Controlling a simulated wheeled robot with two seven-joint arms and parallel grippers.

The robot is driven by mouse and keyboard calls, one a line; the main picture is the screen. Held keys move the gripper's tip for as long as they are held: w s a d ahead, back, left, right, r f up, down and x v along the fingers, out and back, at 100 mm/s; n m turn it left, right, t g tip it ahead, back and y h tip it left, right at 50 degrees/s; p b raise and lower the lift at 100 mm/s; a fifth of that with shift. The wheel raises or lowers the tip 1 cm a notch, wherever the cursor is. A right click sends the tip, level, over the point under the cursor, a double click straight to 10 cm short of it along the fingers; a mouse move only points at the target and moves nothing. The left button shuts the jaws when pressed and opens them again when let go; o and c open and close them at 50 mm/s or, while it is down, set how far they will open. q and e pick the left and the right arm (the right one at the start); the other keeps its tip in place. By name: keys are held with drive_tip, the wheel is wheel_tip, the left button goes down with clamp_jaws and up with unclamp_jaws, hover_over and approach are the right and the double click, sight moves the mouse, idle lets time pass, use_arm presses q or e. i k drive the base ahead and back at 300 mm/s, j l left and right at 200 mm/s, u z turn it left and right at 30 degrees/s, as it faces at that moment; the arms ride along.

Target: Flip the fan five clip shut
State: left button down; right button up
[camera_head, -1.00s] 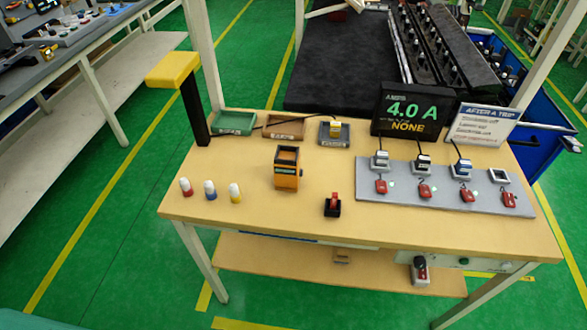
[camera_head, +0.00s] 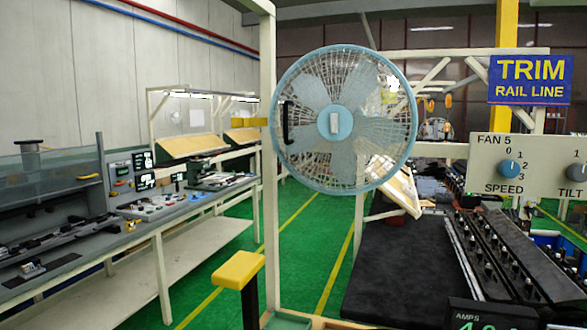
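A large round fan (camera_head: 342,62) with a pale blue rim and a wire grille stands upright in the middle of the head view. A black curved piece (camera_head: 287,122) sits at the left side of its grille. I cannot tell whether this is the clip, or whether it is open or shut. Neither of my grippers is in view.
A cream post (camera_head: 270,225) stands left of the fan, with a yellow-topped black stand (camera_head: 239,270) in front. A dark mat (camera_head: 395,280) and black rails (camera_head: 525,258) lie below right. A grey bench (camera_head: 150,228) runs along the left. Green floor is open between.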

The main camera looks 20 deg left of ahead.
sight(236, 122)
drive_tip(key=j+u, duration=0.2)
drive_tip(key=j, duration=0.25)
drive_tip(key=i+j+u, duration=0.15)
drive_tip(key=j, duration=0.3)
drive_tip(key=i+j+u, duration=0.2)
drive_tip(key=j, duration=0.2)
